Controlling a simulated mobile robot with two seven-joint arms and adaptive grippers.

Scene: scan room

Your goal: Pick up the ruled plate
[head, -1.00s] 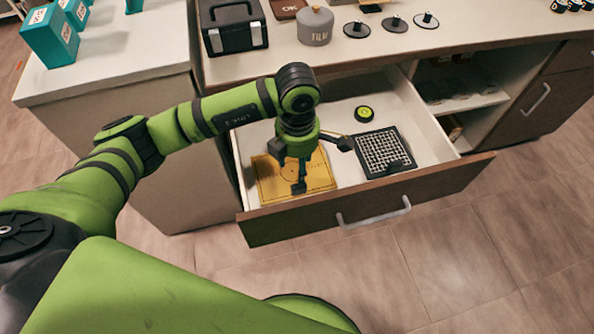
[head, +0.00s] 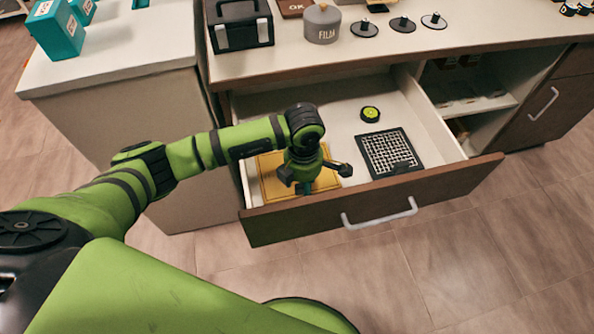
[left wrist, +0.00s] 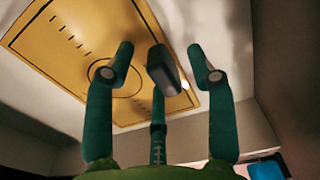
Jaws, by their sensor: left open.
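A yellow plate (head: 268,166) with printed short ruled marks and a circle lies flat in the left part of the open drawer. It also fills the upper left of the left wrist view (left wrist: 70,65). My left gripper (head: 312,180) is open and empty, above the plate's right part toward the drawer front, and it hides part of the plate. In the left wrist view its three fingers (left wrist: 165,65) are spread in front of the plate, and I cannot tell whether they touch it. My right gripper is not in view.
The drawer front (head: 380,200) has a metal handle. A black grid plate (head: 388,150) and a green-black disc (head: 370,114) lie in the drawer's right part.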

